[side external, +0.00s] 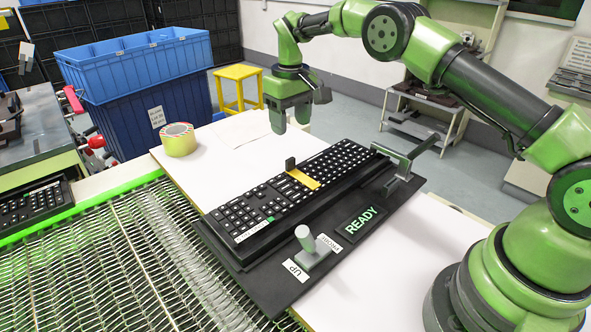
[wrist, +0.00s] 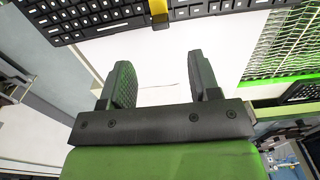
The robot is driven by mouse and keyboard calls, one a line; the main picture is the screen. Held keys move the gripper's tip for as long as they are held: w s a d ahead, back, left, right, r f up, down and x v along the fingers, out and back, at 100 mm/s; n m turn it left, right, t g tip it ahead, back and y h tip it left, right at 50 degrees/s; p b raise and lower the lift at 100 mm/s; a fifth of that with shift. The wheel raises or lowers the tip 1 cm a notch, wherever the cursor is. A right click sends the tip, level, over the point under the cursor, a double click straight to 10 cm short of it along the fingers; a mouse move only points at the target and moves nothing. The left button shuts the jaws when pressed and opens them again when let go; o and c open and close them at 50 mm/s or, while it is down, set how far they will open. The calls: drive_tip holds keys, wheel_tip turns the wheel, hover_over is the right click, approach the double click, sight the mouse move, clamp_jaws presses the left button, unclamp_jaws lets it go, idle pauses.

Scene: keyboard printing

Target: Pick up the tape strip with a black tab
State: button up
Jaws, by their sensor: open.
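The tape strip (side external: 303,179) is yellow and lies across the keyboard (side external: 262,210). Its black tab (side external: 291,163) stands up at the strip's far end, at the keyboard's back edge. In the wrist view the tape strip (wrist: 158,7) and its tab (wrist: 160,22) show at the top edge, partly cut off. My gripper (side external: 291,120) is open and empty, pointing down above the white table behind the keyboard. In the wrist view both fingers of my gripper (wrist: 160,75) are apart, with only white table between them.
The keyboard rests on a black fixture (side external: 270,285) with a lever handle (side external: 304,238), a READY display (side external: 361,224) and a metal bracket (side external: 405,160). A tape roll (side external: 178,140) sits at the table's back left. A wire-mesh conveyor (side external: 120,270) runs along the left.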

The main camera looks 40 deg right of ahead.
sight(291, 159)
wheel_tip(291, 159, down, 10)
drive_tip(key=shift+f, duration=0.25)
idle(0.3)
drive_tip(key=shift+c, duration=0.2)
clamp_jaws()
